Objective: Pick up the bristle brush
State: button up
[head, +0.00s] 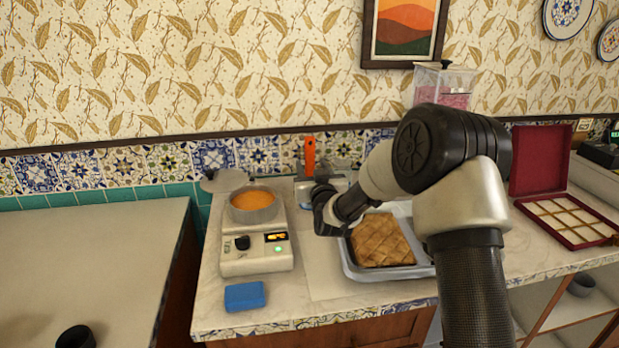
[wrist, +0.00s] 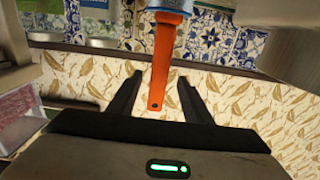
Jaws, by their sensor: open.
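The bristle brush shows as an orange handle (head: 309,155) standing upright near the tiled back wall in the head view. In the wrist view, which is upside down, the orange handle (wrist: 160,65) appears between the two dark fingers of my gripper (wrist: 161,78). The fingers are open, with a visible gap on each side of the handle. I cannot tell from the picture whether the handle is at the depth of the fingertips. The bristles are not clearly visible. In the head view my arm reaches over the counter toward the brush, and its wrist hides part of that area.
A pan of orange contents (head: 254,206) sits on a scale-like device (head: 257,252). A blue sponge (head: 245,296) lies at the front. A tray (head: 358,270) of pastry is under my arm. A red box (head: 545,161) stands open at right. The left counter is mostly clear.

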jog(key=w, duration=0.2)
jog(key=w+a, duration=0.1)
jog(key=w, duration=0.5)
jog(key=shift+a, duration=0.25)
jog(key=c, duration=1.1)
notch_tip(320, 180, up, 10)
jog(key=shift+f+p, duration=0.1)
jog(key=shift+p, duration=0.3)
jog(key=shift+c, duration=0.2)
